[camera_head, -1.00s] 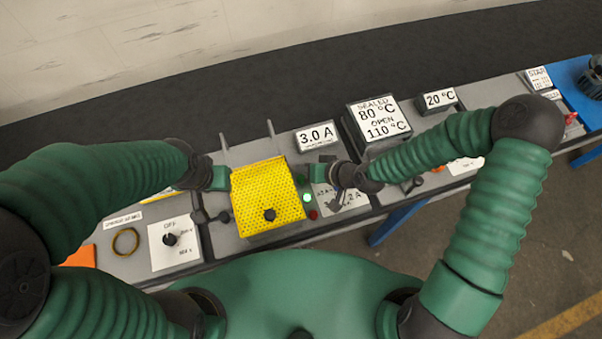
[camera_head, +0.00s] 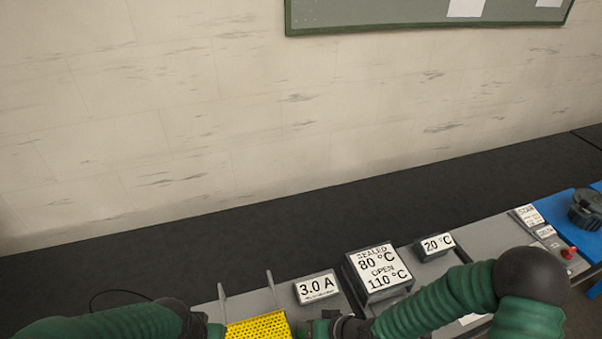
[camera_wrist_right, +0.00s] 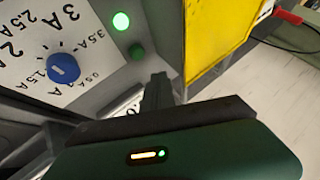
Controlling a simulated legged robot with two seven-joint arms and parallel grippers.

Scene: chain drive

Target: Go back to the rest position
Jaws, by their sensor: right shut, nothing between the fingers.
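My right gripper (camera_head: 312,328) is at the bottom of the head view, just right of the yellow perforated cover (camera_head: 258,327). In the right wrist view its fingers (camera_wrist_right: 157,92) are shut and empty, beside a panel with a blue knob (camera_wrist_right: 63,68) and a lit green lamp (camera_wrist_right: 121,21). The yellow cover also shows there (camera_wrist_right: 205,35). My left gripper (camera_head: 213,329) is at the left side of the cover, partly cut off by the frame's bottom edge. I cannot tell whether it touches the cover or how its jaws stand.
The bench carries a 3.0 A sign (camera_head: 317,287), an 80/110 °C box (camera_head: 378,272) and a 20 °C sign (camera_head: 436,245). A red knob (camera_head: 569,252) and a dark round part (camera_head: 586,208) are at the right.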

